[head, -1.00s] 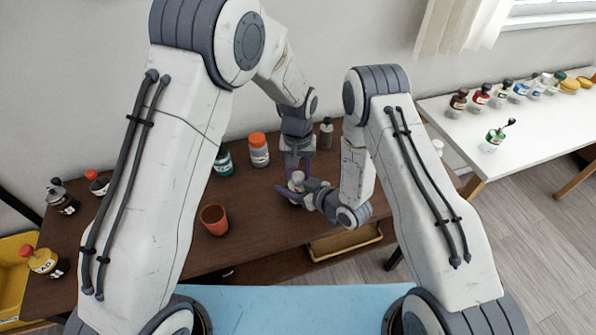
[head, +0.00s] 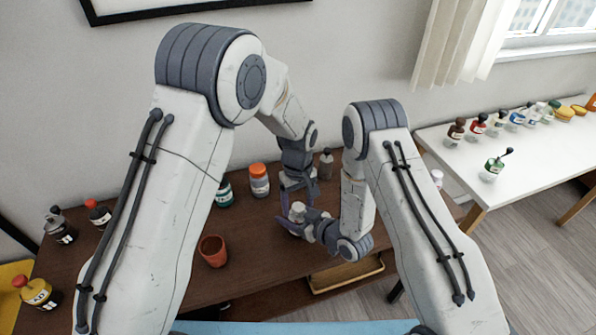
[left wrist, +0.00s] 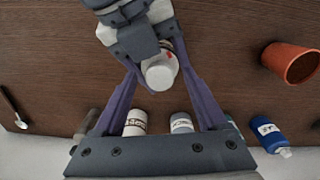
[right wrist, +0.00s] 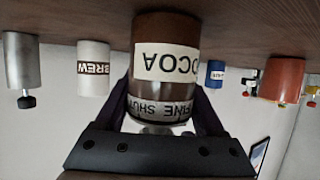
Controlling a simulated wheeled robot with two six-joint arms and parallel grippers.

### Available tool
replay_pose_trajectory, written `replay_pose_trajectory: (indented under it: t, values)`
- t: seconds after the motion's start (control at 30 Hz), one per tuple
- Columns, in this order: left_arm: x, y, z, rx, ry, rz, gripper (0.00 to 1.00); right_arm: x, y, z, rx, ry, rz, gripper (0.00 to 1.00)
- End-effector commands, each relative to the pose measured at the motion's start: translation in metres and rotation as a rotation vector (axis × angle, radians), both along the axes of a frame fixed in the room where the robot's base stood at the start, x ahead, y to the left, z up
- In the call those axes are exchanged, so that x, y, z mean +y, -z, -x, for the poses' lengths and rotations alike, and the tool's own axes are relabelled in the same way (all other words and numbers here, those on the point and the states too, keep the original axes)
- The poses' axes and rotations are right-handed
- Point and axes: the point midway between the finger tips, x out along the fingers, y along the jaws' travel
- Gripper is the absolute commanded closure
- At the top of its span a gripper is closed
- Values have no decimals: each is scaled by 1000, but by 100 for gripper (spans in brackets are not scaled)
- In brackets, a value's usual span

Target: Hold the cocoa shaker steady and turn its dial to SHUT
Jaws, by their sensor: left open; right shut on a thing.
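The cocoa shaker (right wrist: 165,65) shows large in the right wrist view, upside down there, with a brown body, a white COCOA label and a lettered band by its top. My right gripper (right wrist: 165,108) is shut on it near that band. The shaker's pale top (head: 298,208) shows in the head view above the table. In the left wrist view the white dial top (left wrist: 160,72) has a small red mark beside it. My left gripper (left wrist: 156,68) is open, its fingers on either side of the top. I cannot tell whether they touch it. The dial's setting is not readable.
A terracotta cup (head: 213,252) stands left of the shaker. An orange-lidded jar (head: 259,180), a teal jar (head: 224,193) and a grey bottle (head: 326,164) stand behind. A wooden tray (head: 345,273) lies lower, in front. A white side table (head: 530,152) holds several bottles.

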Motion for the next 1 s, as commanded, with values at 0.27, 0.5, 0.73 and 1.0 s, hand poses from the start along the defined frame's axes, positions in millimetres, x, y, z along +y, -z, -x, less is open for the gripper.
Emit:
replay_pose_trajectory:
  t: [0.27,0.5,0.73,1.0]
  values:
    - [0,-60,-1,-6,6,3,26,0,0,0,1,0,1,91]
    - [0,-100,-1,-3,7,1,26,0,0,0,0,0,0,91]
    - [0,-118,0,-1,7,0,26,0,0,0,0,0,0,91]
    - [0,-120,0,0,8,0,26,0,0,0,0,0,0,91]
